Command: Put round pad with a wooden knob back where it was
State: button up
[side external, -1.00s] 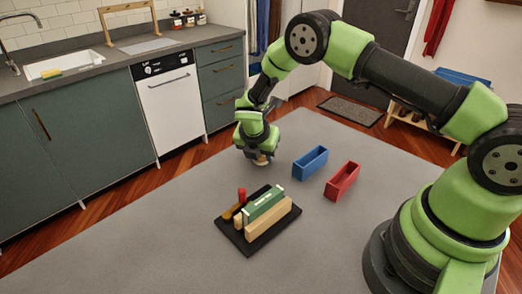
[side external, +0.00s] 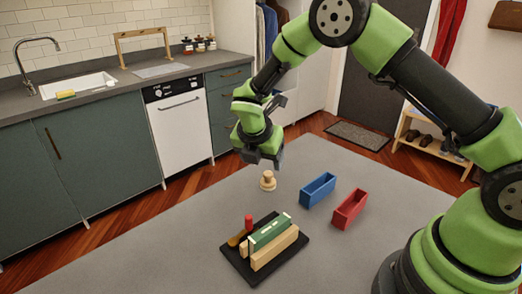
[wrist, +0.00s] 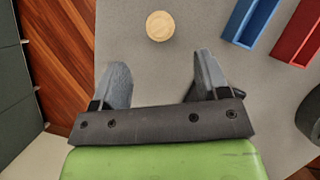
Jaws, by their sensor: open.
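The round pad with a wooden knob (side external: 267,181) stands upright on the grey table, left of the blue bin. In the wrist view the pad (wrist: 160,26) shows from above as a pale wooden disc, beyond the fingertips. My gripper (side external: 265,163) is above the pad, apart from it. In the wrist view my gripper (wrist: 162,75) has its two fingers spread wide with nothing between them.
A blue bin (side external: 318,190) and a red bin (side external: 350,209) stand to the right of the pad. A black tray (side external: 240,265) in front holds a green block, a pale wooden block, a red piece and a brown-handled item. The table left of the tray is clear.

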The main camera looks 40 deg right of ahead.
jog(key=s+r+m+t+y, duration=0.1)
jog(key=s+r+m+y, duration=0.1)
jog(key=s+r+m, duration=0.6)
jog(key=s+r+m+t+y, duration=0.1)
jog(key=s+r+m, duration=0.4)
jog(key=r, duration=0.6)
jog(key=s+a+r+m+t+y, duration=0.1)
jog(key=s+m, duration=0.4)
jog(key=m, duration=0.2)
jog(key=s+a+r+m+t+y, duration=0.2)
jog(key=s+m, duration=0.4)
jog(key=m, duration=0.1)
jog(key=shift+s, duration=0.3)
jog(key=shift+r, duration=0.1)
